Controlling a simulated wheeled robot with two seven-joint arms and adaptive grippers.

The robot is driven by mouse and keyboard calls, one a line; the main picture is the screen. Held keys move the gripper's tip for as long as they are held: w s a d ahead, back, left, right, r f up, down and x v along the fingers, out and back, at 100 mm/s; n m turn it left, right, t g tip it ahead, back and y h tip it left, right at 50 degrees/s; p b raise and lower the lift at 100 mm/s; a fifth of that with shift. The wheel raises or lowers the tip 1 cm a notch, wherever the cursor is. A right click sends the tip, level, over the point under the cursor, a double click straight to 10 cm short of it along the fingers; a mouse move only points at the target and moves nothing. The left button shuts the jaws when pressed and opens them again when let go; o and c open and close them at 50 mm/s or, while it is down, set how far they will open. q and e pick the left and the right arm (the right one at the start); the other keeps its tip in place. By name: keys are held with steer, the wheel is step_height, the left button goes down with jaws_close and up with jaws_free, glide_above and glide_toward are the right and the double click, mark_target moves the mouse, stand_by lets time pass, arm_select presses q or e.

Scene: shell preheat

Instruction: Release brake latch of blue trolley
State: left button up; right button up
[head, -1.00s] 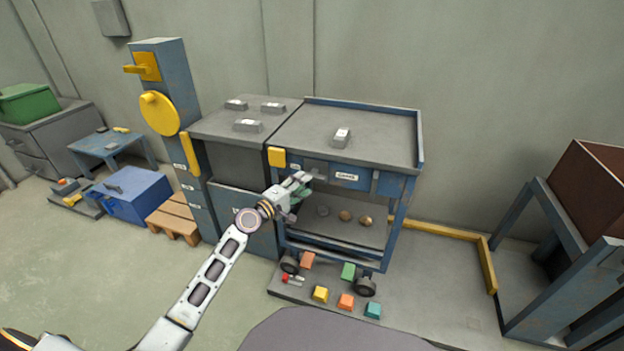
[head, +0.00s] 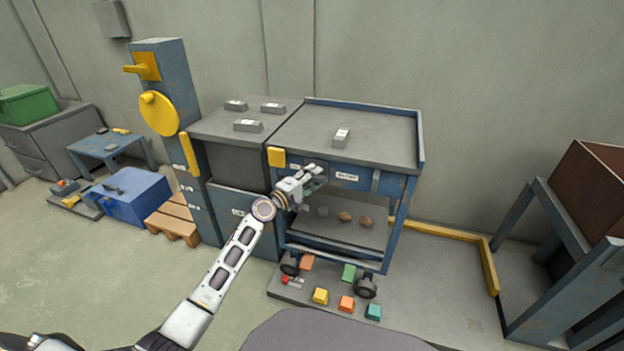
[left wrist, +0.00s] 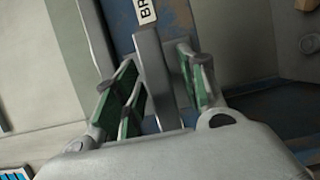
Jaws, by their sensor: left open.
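The blue trolley (head: 398,238) stands on its wheels in the middle of the head view. In the left wrist view, a flat grey lever (left wrist: 152,62), which looks like the brake latch, hangs from its blue front (left wrist: 176,17) below a white label (left wrist: 144,10) starting "BR". My left gripper (head: 314,176) is at the trolley's upper front. The left wrist view shows its green-padded fingers (left wrist: 165,82) open on both sides of the lever, with gaps visible. The gripper hides the lever in the head view. My right gripper is not in view.
A grey cabinet (head: 236,165) adjoins the trolley's left side. Several coloured blocks (head: 320,295) lie on the floor plate in front of it. A yellow floor rail (head: 487,265) runs at right. A brown bin (head: 590,190) on a blue stand is at far right.

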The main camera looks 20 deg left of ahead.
arm_select(q)
steer(key=shift+c, duration=0.5)
jaws_close()
